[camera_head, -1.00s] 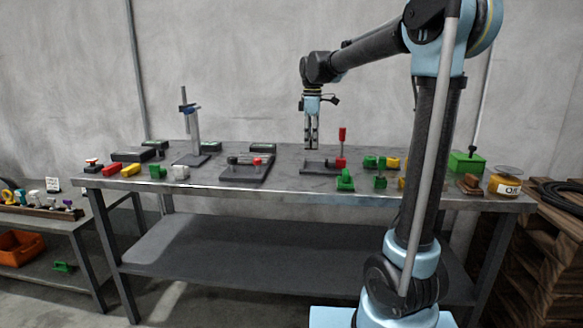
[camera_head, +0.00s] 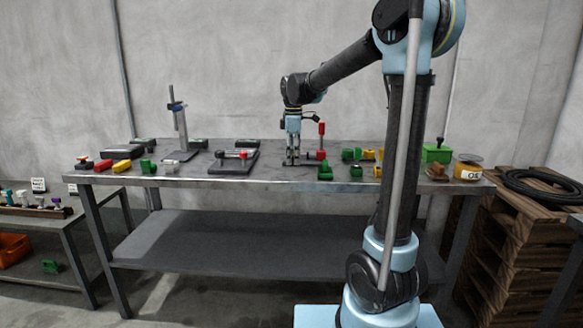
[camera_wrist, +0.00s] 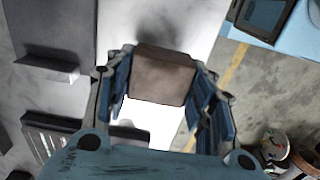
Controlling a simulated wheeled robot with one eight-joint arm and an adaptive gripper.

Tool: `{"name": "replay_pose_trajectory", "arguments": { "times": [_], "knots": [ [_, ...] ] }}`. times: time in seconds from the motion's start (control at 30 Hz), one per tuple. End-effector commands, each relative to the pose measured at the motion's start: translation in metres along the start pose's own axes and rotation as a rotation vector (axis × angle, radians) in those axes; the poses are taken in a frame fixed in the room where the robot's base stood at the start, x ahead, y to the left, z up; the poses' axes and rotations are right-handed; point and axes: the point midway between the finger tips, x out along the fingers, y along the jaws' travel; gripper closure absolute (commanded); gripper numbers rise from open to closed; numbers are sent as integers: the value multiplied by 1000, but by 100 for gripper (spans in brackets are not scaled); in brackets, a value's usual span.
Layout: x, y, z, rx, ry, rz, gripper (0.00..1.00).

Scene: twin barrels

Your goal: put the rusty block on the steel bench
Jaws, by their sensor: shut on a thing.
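A dull brown, rusty-looking block (camera_wrist: 162,75) shows between the two fingers of my gripper (camera_wrist: 160,95) in the wrist view. The fingers are shut on its sides. In the head view my gripper (camera_head: 291,160) points down, low over the steel bench (camera_head: 200,181), just left of a red upright handle.
The red handle (camera_head: 322,130) stands close to the right of my gripper. Green blocks (camera_head: 325,171) lie to its right, and a dark fixture (camera_head: 232,162) lies left. An oil jar (camera_head: 467,168) stands at the right end. Some bench top between fixture and gripper is bare.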

Motion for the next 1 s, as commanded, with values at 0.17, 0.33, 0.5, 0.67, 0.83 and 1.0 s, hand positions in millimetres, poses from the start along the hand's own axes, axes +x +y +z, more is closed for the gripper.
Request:
{"name": "replay_pose_trajectory", "arguments": {
  "times": [0.17,0.33,0.5,0.67,0.83,1.0],
  "knots": [
    [14,0,-2,-3,0,0,96],
    [35,-1,-3,-4,0,0,96],
    [41,-1,-3,-4,0,0,96],
    [41,-1,-3,-4,0,0,96],
    [42,-1,-3,-4,0,0,32],
    [42,-1,-3,-4,0,0,30]
  ]
}}
